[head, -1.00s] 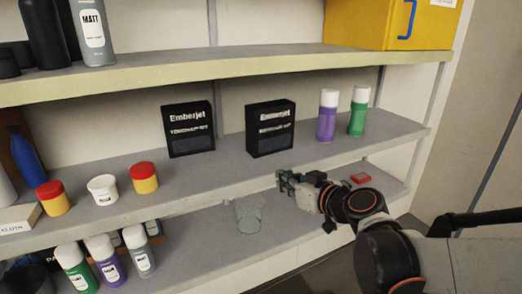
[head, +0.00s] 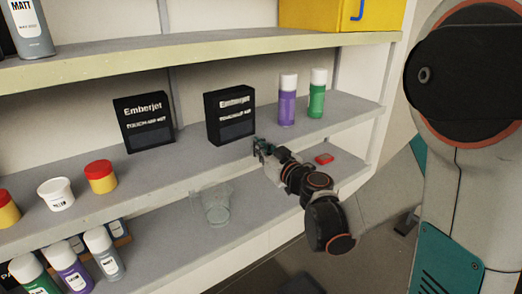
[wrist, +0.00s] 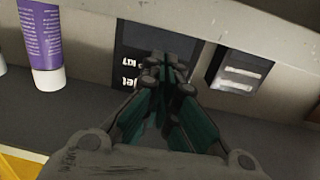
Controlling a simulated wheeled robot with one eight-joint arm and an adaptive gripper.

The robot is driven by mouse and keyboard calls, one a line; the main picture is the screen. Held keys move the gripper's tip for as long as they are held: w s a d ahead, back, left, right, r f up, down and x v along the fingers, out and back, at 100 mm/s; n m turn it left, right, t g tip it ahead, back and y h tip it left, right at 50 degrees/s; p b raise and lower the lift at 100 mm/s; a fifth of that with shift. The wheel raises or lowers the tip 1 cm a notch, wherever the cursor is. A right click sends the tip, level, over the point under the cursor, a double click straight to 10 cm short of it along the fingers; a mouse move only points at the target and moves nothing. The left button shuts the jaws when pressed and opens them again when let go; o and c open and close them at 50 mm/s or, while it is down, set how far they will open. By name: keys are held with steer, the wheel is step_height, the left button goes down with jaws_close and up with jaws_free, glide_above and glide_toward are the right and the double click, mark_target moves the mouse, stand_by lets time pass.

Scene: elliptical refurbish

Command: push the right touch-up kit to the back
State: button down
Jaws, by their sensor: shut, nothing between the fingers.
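The right touch-up kit (head: 230,118) is a black box with white lettering, upright on the middle shelf. The left touch-up kit (head: 143,123), a similar black box, stands to its left. My gripper (head: 258,148) is shut and empty, close to the right kit's lower right front. In the wrist view, which looks turned over, my fingertips (wrist: 165,62) overlap the right kit's lettered face (wrist: 128,48) and hide part of it. I cannot tell whether they touch it. The left kit shows to the right there (wrist: 240,70).
A purple spray can (head: 287,100) and a green one (head: 317,93) stand right of the right kit. A red-lidded yellow tub (head: 101,177) and a white tub (head: 55,193) stand front left. A clear cup (head: 215,207) and a red item (head: 324,158) sit on the lower shelf.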

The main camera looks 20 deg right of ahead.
glide_toward(236, 129)
steer(key=shift+x, duration=1.65)
steer(key=shift+w+a, duration=0.1)
steer(key=shift+w, duration=0.3)
steer(key=shift+w+a+b, duration=0.15)
steer(key=shift+w+b, duration=0.15)
steer(key=shift+w, duration=0.35)
steer(key=shift+w+a, duration=0.1)
steer(key=shift+w, duration=0.2)
steer(key=shift+x, duration=2)
steer(key=shift+w+a, duration=0.1)
steer(key=shift+w, duration=0.15)
